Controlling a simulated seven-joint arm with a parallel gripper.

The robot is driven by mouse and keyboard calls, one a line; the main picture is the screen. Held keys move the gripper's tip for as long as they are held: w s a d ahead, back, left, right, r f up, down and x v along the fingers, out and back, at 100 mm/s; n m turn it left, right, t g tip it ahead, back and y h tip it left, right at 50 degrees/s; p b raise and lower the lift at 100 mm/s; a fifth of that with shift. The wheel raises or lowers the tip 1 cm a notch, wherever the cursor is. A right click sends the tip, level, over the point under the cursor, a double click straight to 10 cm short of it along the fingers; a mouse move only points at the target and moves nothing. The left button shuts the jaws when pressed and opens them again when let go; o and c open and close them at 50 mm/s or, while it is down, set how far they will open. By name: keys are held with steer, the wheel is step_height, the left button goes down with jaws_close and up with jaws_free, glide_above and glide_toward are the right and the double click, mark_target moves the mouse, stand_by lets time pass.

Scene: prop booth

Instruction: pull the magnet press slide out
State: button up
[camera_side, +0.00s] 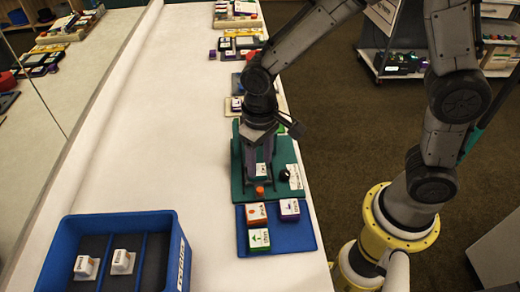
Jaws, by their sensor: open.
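A dark green board (283,152) lies on the white table, with a small orange-red knob (260,190), a black round knob (284,175) and a white label (295,176) on it. I cannot tell which part on it is the magnet press slide. My gripper (259,183) points down over the board, its open fingers on either side of a small piece with a white label (261,169). The fingertips are close to the orange-red knob. The arm hides part of the board behind the gripper.
A blue mat (285,240) with orange, purple and green labelled blocks lies just in front of the board. A blue divided bin (60,250) holding two white pieces stands at lower left. More items line the table's right edge farther back.

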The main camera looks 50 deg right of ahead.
steer(key=shift+r, duration=1.7)
steer(key=s+d+r+m+t, duration=0.2)
steer(key=s+d+r+t, duration=0.2)
steer(key=d+r, duration=0.6)
steer(key=s+d+r+n+t, duration=0.1)
steer(key=s+d+n, duration=0.1)
steer(key=s, duration=0.8)
steer(key=shift+s+d+r+t, duration=0.2)
steer(key=shift+s+r+t, duration=0.1)
steer(key=shift+s+r, duration=0.1)
